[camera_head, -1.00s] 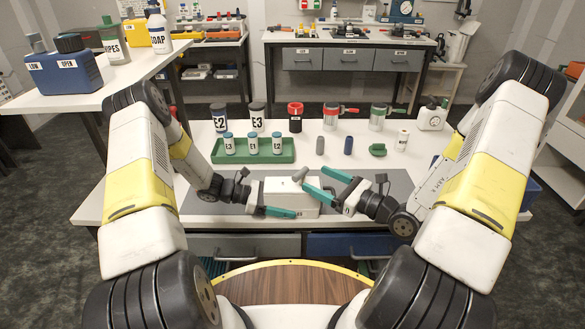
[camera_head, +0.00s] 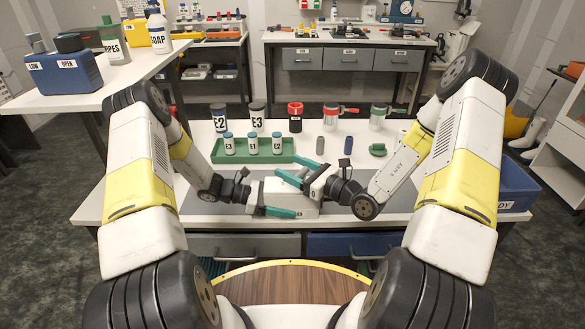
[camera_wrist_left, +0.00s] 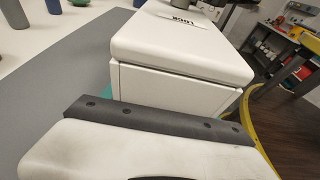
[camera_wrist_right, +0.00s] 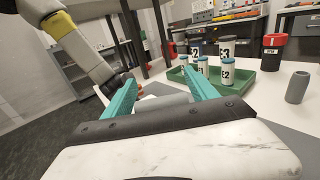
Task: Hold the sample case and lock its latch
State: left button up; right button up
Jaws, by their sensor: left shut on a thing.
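The white sample case (camera_head: 282,190) sits on the bench in front of me. In the left wrist view its lid (camera_wrist_left: 180,45) lies flat above a thin seam and bears a label reading LOCK (camera_wrist_left: 181,19). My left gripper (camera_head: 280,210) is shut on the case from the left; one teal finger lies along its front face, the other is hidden. My right gripper (camera_head: 301,173) is open over the case top, its teal fingers spread. In the right wrist view a grey cylindrical piece (camera_wrist_right: 165,100), apparently the latch, lies between the fingers; I cannot tell whether they touch it.
Behind the case, a green tray (camera_head: 222,158) holds several small labelled bottles. Grey and blue cylinders (camera_head: 348,145) and a green item (camera_head: 377,150) stand behind to the right. A grey mat (camera_head: 395,190) under the case is clear at its right.

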jog(key=c, duration=1)
jog(key=shift+c, duration=0.2)
jog(key=shift+w+m+t+h, duration=0.1)
jog(key=shift+m+t+h, duration=0.2)
jog(key=shift+t, duration=0.1)
jog(key=m+t+h, duration=0.2)
jog(key=m+h, duration=0.1)
jog(key=w+m+t+h, duration=0.1)
jog(key=t+h, duration=0.1)
jog(key=shift+d+m, duration=0.25)
jog(key=shift+m, duration=0.05)
jog(key=h, duration=0.1)
jog(key=m+t+h, duration=0.1)
jog(key=h, duration=0.1)
jog(key=shift+w+d+m, duration=0.15)
jog(key=shift+d+m, duration=0.05)
jog(key=shift+m, duration=0.1)
jog(key=h, duration=0.1)
jog(key=m+h, duration=0.1)
jog(key=m+t+h, duration=0.1)
jog(key=shift+d+f, duration=0.2)
jog(key=shift+d, duration=0.05)
jog(key=shift+w+d+r+m+h, duration=0.15)
jog(key=shift+m+h, duration=0.55)
jog(key=shift+h, duration=0.4)
jog(key=shift+d+h, duration=0.15)
jog(key=shift+h, duration=0.25)
jog(key=shift+r, duration=0.1)
